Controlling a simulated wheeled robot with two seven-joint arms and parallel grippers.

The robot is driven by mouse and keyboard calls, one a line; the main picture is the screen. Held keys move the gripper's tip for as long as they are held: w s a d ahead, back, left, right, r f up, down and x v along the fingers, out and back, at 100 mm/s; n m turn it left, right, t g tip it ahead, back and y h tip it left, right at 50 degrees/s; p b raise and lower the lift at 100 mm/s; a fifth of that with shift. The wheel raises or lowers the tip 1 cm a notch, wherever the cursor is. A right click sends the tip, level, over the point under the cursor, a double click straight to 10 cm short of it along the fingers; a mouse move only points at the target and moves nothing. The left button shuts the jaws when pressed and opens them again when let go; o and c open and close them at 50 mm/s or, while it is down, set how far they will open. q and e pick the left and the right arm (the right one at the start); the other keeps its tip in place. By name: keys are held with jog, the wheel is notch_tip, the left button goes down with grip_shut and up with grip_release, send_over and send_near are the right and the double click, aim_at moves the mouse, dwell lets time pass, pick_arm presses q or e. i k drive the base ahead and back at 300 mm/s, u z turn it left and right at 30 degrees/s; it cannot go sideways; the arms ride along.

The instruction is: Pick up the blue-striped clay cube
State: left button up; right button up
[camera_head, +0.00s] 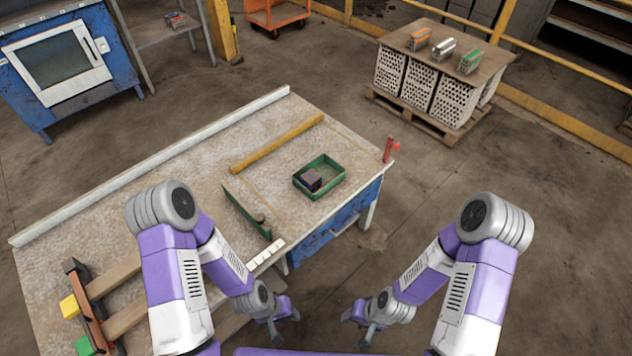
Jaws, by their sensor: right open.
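A small dark cube (311,180) with a bluish tint sits inside a shallow green tray (336,184) on the right part of the worktable. Its stripes are too small to make out clearly. My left gripper (287,330) hangs in front of the table's near edge, below the tray in the picture, with its fingers apart and nothing between them. My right gripper (356,329) is to its right, open and empty, over the floor. Both grippers are well apart from the cube and the tray.
The worktable (180,190) holds a wooden bar (277,143), a green angled piece (247,210) near the front edge, and yellow (70,306) and green (85,346) blocks at lower left. A red upright piece (388,149) stands at the right corner. Stacked hollow bricks (447,96) stand on a pallet behind.

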aim_at(311, 180)
jog(key=z, duration=1.4)
jog(key=i, duration=1.85)
jog(key=u, duration=2.85)
